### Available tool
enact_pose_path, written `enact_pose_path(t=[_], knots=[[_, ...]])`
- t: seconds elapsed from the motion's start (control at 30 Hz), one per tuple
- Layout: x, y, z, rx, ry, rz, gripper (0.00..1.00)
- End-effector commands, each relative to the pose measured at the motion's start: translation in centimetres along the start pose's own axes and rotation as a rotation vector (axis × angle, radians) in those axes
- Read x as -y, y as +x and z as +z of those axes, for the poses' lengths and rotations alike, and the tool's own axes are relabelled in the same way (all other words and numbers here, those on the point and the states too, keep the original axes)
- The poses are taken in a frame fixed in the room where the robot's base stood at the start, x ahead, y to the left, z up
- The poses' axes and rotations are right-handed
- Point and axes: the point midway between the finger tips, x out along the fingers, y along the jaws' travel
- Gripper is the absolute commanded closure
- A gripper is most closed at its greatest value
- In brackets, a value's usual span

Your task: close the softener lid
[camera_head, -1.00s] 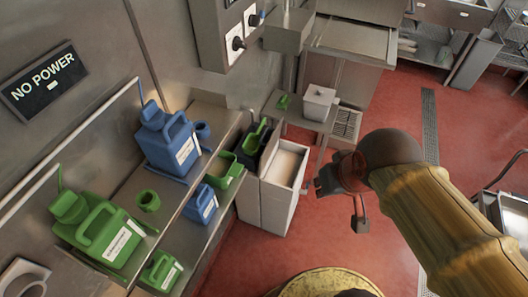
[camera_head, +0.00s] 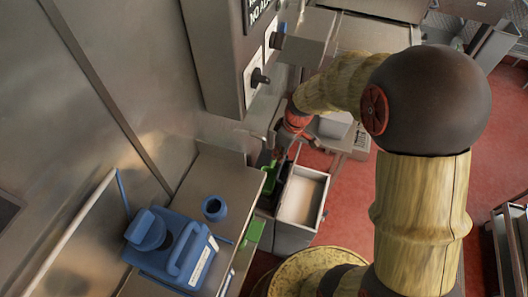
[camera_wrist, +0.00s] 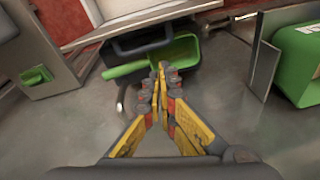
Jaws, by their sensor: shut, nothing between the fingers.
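My gripper (camera_head: 279,153) reaches down beside the wall, close above a green part (camera_head: 269,180) and a dark box (camera_head: 285,170) beside the white bin. In the wrist view my gripper (camera_wrist: 159,68) is shut and empty, its fingertips in front of an open green tray-like part (camera_wrist: 183,52). A flat green flap (camera_wrist: 130,70) sticks out to its left, under a black box edge (camera_wrist: 150,42). I cannot tell whether the tips touch the green part. No softener label is readable, so I cannot tell which green part is the lid.
An open white-walled bin (camera_head: 302,200) stands right of the dark box. A blue jug (camera_head: 170,248) and a blue cap (camera_head: 214,208) are on the near shelf. A green container (camera_wrist: 301,62) stands at the right in the wrist view. Red floor lies to the right.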

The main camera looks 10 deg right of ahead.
Motion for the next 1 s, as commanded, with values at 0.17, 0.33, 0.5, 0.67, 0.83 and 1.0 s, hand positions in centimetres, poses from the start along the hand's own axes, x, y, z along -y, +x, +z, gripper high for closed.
enact_pose_path(t=[0.17,0.33,0.5,0.67,0.83,1.0], knots=[[-0.6,-0.2,-0.7,-0.018,-0.151,0.022,1.00],[-0.6,0.3,-0.7,-0.018,-0.206,0.024,1.00],[-0.6,2.6,-0.6,-0.017,-0.205,0.022,1.00],[-0.7,5.6,-0.7,-0.016,-0.206,0.023,1.00],[-0.8,8.1,-0.7,-0.017,-0.204,0.023,1.00],[-0.8,9.4,-0.8,-0.018,-0.204,0.025,1.00]])
